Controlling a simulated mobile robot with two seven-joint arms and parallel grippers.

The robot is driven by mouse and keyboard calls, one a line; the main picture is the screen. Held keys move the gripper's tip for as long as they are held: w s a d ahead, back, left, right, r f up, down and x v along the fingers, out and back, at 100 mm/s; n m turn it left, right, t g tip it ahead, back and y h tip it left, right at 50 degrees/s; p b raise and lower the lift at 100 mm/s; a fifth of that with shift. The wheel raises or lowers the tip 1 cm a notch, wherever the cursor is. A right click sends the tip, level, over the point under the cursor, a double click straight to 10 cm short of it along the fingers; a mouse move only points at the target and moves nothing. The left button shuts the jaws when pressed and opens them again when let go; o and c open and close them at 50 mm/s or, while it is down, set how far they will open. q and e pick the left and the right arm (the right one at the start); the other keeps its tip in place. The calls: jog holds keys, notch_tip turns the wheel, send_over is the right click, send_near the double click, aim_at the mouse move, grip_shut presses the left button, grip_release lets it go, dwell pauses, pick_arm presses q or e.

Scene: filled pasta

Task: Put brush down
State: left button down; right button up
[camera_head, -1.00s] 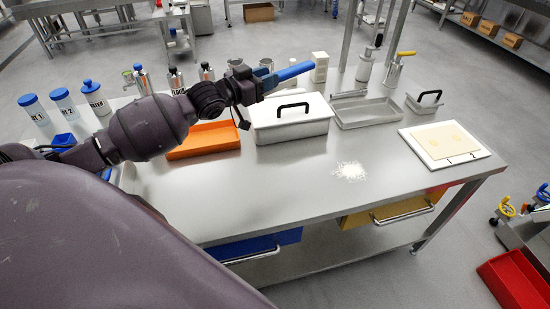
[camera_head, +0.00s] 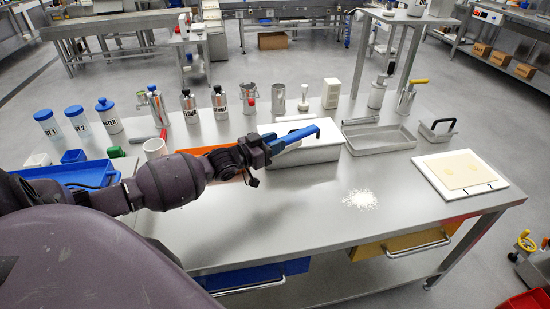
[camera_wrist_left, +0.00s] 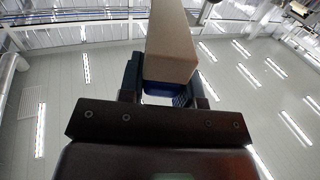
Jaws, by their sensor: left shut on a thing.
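My left gripper (camera_head: 262,148) is held above the table in front of the long lidded white box (camera_head: 310,154). It is shut on what I take to be the brush. In the head view a blue bar (camera_head: 297,138) with a bent end sticks out from the gripper to the right, over the box; I cannot tell how much of it is brush and how much finger. In the left wrist view a tan block (camera_wrist_left: 172,45) with a dark blue part under it stands between the fingers. My right gripper is not in view.
The steel table (camera_head: 270,215) has free room in front. White powder (camera_head: 360,199) lies on it. An orange tray (camera_head: 205,151) sits behind my arm. A metal tray (camera_head: 378,138) and a white board with dough (camera_head: 460,172) are at right. Bottles and canisters line the back.

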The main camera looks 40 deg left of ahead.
pick_arm(q)
notch_tip(320, 180, down, 5)
jog(key=shift+r+b, duration=0.1)
jog(key=shift+b, duration=0.3)
jog(key=shift+f, duration=0.2)
jog(key=shift+r, duration=0.1)
jog(key=shift+f, duration=0.5)
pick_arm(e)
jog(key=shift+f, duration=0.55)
pick_arm(q)
jog(key=shift+s+f, duration=0.1)
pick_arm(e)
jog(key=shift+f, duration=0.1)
pick_arm(q)
jog(key=c, duration=0.8)
grip_release()
jog(key=shift+d+f, duration=0.1)
jog(key=shift+f, duration=0.05)
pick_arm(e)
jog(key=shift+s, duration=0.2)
